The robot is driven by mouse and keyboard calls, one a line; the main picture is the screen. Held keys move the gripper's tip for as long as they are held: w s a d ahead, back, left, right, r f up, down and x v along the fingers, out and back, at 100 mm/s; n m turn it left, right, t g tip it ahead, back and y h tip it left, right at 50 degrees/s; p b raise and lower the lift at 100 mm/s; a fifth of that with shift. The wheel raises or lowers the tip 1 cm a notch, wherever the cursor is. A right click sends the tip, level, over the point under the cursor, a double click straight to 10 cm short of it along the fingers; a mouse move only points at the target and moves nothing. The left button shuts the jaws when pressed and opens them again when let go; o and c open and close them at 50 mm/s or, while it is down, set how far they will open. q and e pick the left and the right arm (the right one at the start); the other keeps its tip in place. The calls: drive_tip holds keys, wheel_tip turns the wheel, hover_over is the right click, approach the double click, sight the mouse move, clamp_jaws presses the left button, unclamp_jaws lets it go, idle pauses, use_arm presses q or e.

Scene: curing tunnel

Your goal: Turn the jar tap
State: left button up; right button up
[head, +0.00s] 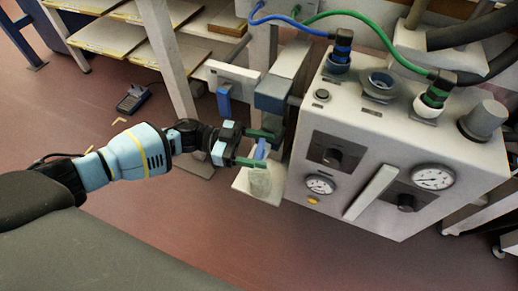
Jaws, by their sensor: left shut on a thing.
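My left gripper (258,149) reaches in from the left. Its green-tipped fingers are shut on the small blue jar tap (260,150), which sits just above a clear jar (260,184). The jar stands upright on a small white shelf (242,183) at the left side of a grey machine box. The fingers partly hide the tap, so its exact angle is hard to tell. My right gripper is not in view.
The machine box (300,165) carries gauges, knobs and a white bar handle (371,192). A blue hose (290,22) and a green hose (385,38) run to its top. Racks with boards (110,36) stand behind. A handheld device (134,98) lies on the open red floor.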

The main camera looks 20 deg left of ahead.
use_arm(q)
drive_tip(key=shift+d+r, duration=0.1)
drive_tip(key=shift+d, duration=0.1)
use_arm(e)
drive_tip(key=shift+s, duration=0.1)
use_arm(q)
drive_tip(key=o, duration=0.9)
drive_tip(key=shift+c, duration=0.2)
drive_tip(key=shift+o, duration=0.6)
drive_tip(key=shift+a, duration=0.1)
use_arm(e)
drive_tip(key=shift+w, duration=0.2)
use_arm(q)
drive_tip(key=shift+a, duration=0.1)
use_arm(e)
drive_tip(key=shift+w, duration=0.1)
use_arm(q)
drive_tip(key=shift+w+a, duration=0.1)
drive_tip(key=shift+a, duration=0.15)
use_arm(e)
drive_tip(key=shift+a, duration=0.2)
